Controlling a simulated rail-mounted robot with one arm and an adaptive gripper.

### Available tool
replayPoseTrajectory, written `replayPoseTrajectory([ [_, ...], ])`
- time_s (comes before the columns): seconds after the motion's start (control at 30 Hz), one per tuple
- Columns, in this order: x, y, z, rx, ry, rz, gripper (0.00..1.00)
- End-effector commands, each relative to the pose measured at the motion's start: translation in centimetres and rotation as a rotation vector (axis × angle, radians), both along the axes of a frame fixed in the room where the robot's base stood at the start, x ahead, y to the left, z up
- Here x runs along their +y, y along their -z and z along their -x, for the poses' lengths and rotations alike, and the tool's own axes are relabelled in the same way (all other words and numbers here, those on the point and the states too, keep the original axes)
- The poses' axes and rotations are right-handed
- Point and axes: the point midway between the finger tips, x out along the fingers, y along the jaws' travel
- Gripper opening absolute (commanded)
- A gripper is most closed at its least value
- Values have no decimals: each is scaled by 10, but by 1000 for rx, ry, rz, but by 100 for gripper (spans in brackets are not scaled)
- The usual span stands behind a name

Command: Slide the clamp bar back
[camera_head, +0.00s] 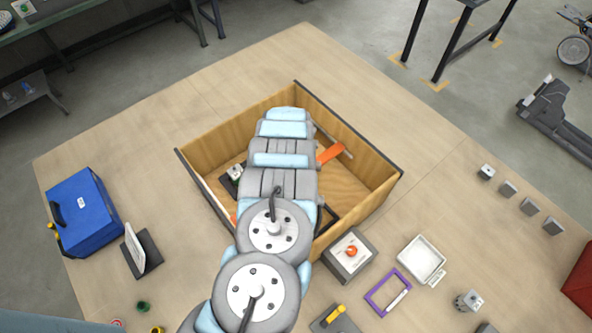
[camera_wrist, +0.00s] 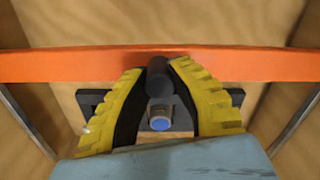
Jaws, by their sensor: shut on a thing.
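The orange clamp bar (camera_wrist: 70,64) crosses the whole wrist view from side to side. In the head view a piece of the orange bar (camera_head: 330,153) shows inside the wooden box, to the right of my arm. A dark round handle (camera_wrist: 158,70) stands at the middle of the bar. My gripper (camera_wrist: 156,76), with yellow ribbed fingers, is shut on this handle. A black bracket (camera_wrist: 88,98) with a blue-ended round part (camera_wrist: 160,123) shows below and between the fingers. My arm hides the gripper and most of the bar in the head view.
The wooden box (camera_head: 375,200) has dark-rimmed walls around the bar. Metal rails (camera_wrist: 28,122) run along both sides of the wrist view. Outside stand a blue case (camera_head: 82,212), a grey box with a red knob (camera_head: 350,255) and a white tray (camera_head: 421,259).

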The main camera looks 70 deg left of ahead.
Motion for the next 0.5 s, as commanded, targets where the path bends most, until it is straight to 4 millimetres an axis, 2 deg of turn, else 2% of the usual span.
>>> replayPoseTrajectory([
  [0.47, -3, 0, 2, 2, -7, 5, 0],
  [0.5, -3, 0, 2, 2, -7, 5, 30],
])
